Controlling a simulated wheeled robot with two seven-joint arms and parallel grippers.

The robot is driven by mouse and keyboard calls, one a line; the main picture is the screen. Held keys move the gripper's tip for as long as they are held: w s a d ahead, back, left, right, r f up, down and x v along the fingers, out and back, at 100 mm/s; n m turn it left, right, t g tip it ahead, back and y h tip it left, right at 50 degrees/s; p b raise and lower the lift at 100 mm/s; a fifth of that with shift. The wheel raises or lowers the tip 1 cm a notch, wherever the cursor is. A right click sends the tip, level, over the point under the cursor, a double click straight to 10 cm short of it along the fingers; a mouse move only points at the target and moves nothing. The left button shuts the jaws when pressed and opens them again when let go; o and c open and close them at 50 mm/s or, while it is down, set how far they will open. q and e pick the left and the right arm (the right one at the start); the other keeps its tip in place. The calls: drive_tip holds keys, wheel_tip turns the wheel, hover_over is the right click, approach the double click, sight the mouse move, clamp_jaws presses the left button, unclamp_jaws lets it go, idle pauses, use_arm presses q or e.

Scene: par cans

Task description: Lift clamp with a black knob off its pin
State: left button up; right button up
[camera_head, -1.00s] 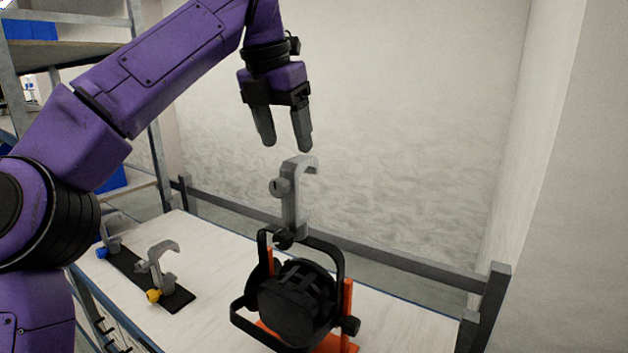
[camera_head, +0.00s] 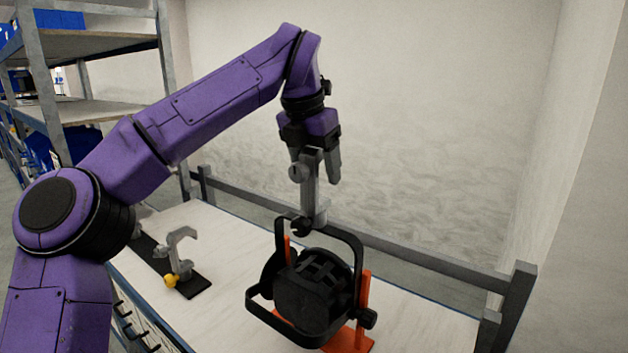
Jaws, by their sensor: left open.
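The grey clamp with a black knob (camera_head: 309,196) stands upright on top of the yoke of the black par can (camera_head: 312,292). Its black knob (camera_head: 301,227) is at its foot; the pin is hidden. My left gripper (camera_head: 318,172) is open and points down at the clamp's upper hook, one finger on each side in the picture. The hook's top is partly hidden by the gripper, and I cannot tell whether the fingers touch it. My right gripper is not in view.
The par can sits on an orange stand (camera_head: 350,341) on the pale table (camera_head: 420,312). A grey clamp with a yellow knob (camera_head: 180,254) stands on a black strip (camera_head: 196,287) at left. A dark rail (camera_head: 400,250) runs behind; shelves (camera_head: 95,105) stand far left.

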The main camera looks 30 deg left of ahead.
use_arm(q)
drive_tip(key=shift+d, duration=0.1)
clamp_jaws()
drive_tip(key=shift+r, duration=0.1)
drive_tip(key=shift+r, duration=0.25)
wheel_tip(320, 180, up, 3)
drive_tip(key=shift+w+p, duration=0.1)
drive_tip(key=shift+p, duration=0.4)
drive_tip(key=s+r, duration=0.1)
drive_tip(key=r, duration=0.1)
drive_tip(key=s+r, duration=0.4)
drive_tip(key=shift+s+d+r, duration=0.1)
drive_tip(key=shift+s+d, duration=0.05)
drive_tip(key=shift+d, duration=0.1)
drive_tip(key=s+r, duration=0.3)
drive_tip(key=s, duration=0.5)
drive_tip(key=shift+s+d+b, duration=0.3)
drive_tip(key=shift+s+d, duration=0.1)
drive_tip(key=shift+d, duration=0.05)
